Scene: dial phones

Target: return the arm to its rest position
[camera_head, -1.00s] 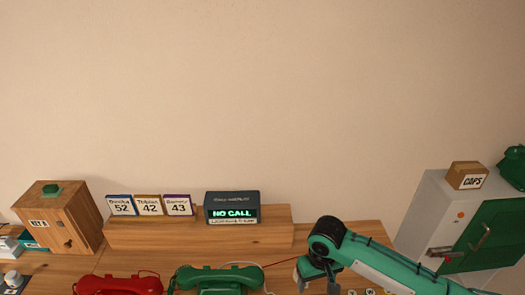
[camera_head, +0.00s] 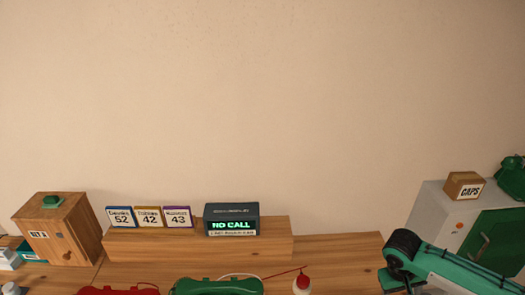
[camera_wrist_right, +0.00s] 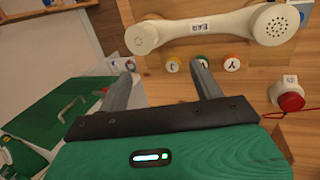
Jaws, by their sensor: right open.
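My right arm (camera_head: 460,265) comes in from the lower right in the head view, in front of the grey cabinet. Its gripper (camera_wrist_right: 164,68) is open in the right wrist view, with two grey fingers apart and nothing between them. A cream handset (camera_wrist_right: 210,32) marked "EAR" lies beyond the fingertips in the wrist view; I see no contact. My left gripper is in neither view.
A red phone (camera_head: 118,291) and a green phone (camera_head: 218,287) sit at the bottom edge. The display (camera_head: 232,219) reads "NO CALL". A wooden box (camera_head: 58,230) stands left, a grey cabinet (camera_head: 432,212) right.

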